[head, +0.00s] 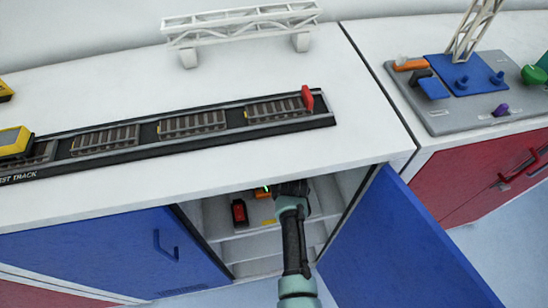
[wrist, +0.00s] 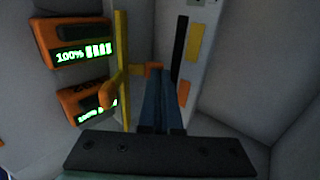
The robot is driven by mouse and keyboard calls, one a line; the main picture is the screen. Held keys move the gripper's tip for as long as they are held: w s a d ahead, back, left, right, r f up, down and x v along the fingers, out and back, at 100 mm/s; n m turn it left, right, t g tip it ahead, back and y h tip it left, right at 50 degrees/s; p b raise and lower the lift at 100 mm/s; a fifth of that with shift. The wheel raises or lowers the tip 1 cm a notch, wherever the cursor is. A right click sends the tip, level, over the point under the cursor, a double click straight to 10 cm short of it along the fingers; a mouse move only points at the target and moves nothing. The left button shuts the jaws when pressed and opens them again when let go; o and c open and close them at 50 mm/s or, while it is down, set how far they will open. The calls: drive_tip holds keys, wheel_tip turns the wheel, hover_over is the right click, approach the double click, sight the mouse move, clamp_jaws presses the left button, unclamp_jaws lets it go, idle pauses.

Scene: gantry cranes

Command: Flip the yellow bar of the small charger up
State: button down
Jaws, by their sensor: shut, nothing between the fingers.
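The small charger is likely the orange unit (wrist: 75,42) inside the cabinet. In the wrist view it has green-lit displays, the upper reading 100%. A long yellow bar (wrist: 121,60) stands beside the displays in that view, left of my gripper. An orange rounded piece (wrist: 108,94) sits against the bar. My gripper (wrist: 167,75) is shut and empty, its dark blue fingers side by side, a little right of the bar. I cannot tell whether they touch it. In the head view my gripper (head: 291,188) reaches into the cabinet, and the bar is not clear there.
A blue door (head: 395,245) stands open right of the cabinet, and another blue door (head: 120,255) is at the left. The white counter (head: 120,90) overhangs the opening. A red-and-black item (head: 239,212) is inside. Grey walls (wrist: 240,100) are close in the wrist view.

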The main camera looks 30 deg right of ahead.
drive_tip(key=shift+w+r+g, duration=0.1)
drive_tip(key=shift+w+g, duration=0.1)
drive_tip(key=shift+g, duration=0.2)
drive_tip(key=shift+f, duration=0.2)
drive_tip(key=shift+r+p, duration=0.65)
drive_tip(key=shift+r, duration=0.25)
drive_tip(key=shift+f, duration=0.1)
